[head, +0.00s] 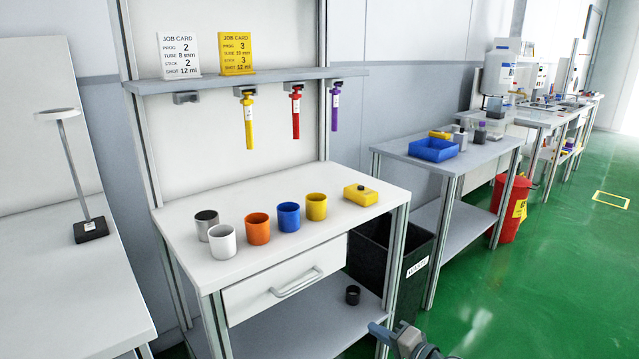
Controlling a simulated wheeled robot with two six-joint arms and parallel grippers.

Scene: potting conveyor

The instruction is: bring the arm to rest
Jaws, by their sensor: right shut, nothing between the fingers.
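My right gripper (386,333) shows at the bottom edge, right of centre, with most of the arm cut off by the frame. It is shut and empty. It appears in front of the white workbench's (330,243) lower right side, apart from the cups on top. My left gripper is out of view.
Several coloured cups, including an orange cup (257,228), and a yellow box (361,195) stand on the workbench. Coloured tubes hang from the shelf (210,83) above. A black bin (415,262) stands at its right. Green floor (560,270) at the right is clear.

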